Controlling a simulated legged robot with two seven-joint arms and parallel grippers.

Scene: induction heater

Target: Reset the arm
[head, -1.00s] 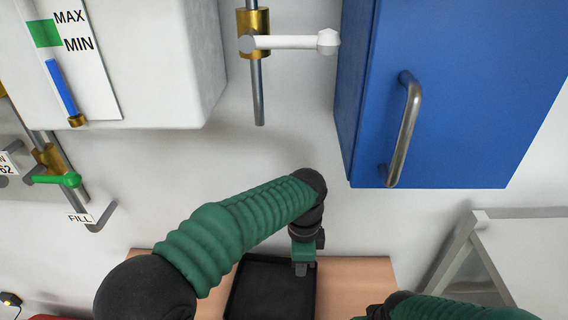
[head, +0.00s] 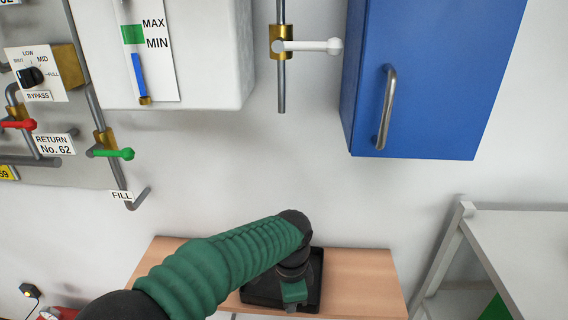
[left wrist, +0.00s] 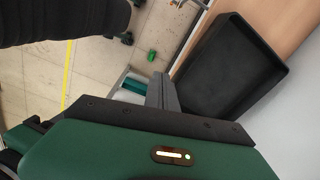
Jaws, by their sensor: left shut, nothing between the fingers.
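My left arm reaches in from the lower left in the head view, with its green sleeve and black wrist over the wooden shelf (head: 362,280). My left gripper (head: 294,306) points down over the black tray (head: 262,299) on that shelf, its fingertips mostly hidden in the head view. In the left wrist view the two grey fingers of my left gripper (left wrist: 162,92) are together and empty, beside the black tray (left wrist: 232,70). The tray looks empty there. My right arm and gripper are out of view.
A blue cabinet (head: 432,80) with a metal handle hangs on the wall. A white tank (head: 215,50), a white-handled valve (head: 310,46), a green valve handle (head: 118,154) and a red one (head: 18,124) are at the upper left and middle. A grey-white stand (head: 510,245) is at the right.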

